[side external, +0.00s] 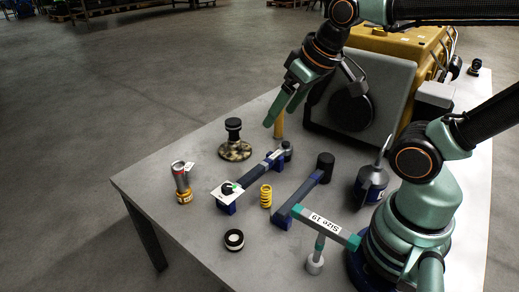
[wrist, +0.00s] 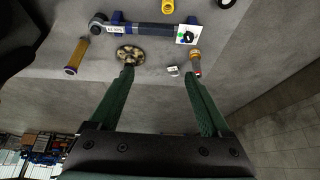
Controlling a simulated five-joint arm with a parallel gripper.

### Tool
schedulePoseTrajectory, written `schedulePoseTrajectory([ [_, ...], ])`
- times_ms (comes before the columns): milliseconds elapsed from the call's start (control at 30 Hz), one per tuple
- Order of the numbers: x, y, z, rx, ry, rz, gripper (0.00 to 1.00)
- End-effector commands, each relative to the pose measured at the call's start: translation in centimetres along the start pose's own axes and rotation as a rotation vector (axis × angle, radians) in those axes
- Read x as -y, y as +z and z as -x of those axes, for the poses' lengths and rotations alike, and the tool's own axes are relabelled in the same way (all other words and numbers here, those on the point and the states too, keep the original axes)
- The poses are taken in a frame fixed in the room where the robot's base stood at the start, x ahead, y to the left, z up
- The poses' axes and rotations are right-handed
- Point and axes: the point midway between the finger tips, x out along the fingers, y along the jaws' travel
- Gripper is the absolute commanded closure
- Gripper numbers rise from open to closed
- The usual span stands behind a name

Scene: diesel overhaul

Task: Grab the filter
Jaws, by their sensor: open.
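A tan-yellow cylinder (side external: 279,124), which looks like the filter, stands upright on the table just behind my fingertips in the side view. In the wrist view this cylinder (wrist: 76,57) lies left of the left finger, outside the space between the fingers. My gripper (side external: 281,116) is open and empty, pointing down above the table's back edge; the wrist view shows its two green fingers (wrist: 159,74) well apart. A mottled round disc with a black knob (side external: 234,148) stands near the left fingertip in the wrist view (wrist: 130,54).
A silver-and-red part with a yellow base (side external: 183,186) stands at the table's left. A yellow case (side external: 400,48) and grey panel (side external: 365,95) stand at the back right.

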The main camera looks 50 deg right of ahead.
Motion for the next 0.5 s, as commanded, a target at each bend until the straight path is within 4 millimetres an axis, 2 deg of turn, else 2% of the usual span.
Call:
schedulePoseTrajectory([
  [133,-1.2,-2.2,0.1,0.038,0.020,-0.128,0.19],
  [267,-3.0,-5.2,-0.2,0.086,0.052,-0.316,0.19],
  [500,-7.5,-10.3,-2.2,0.166,0.124,-0.679,0.19],
])
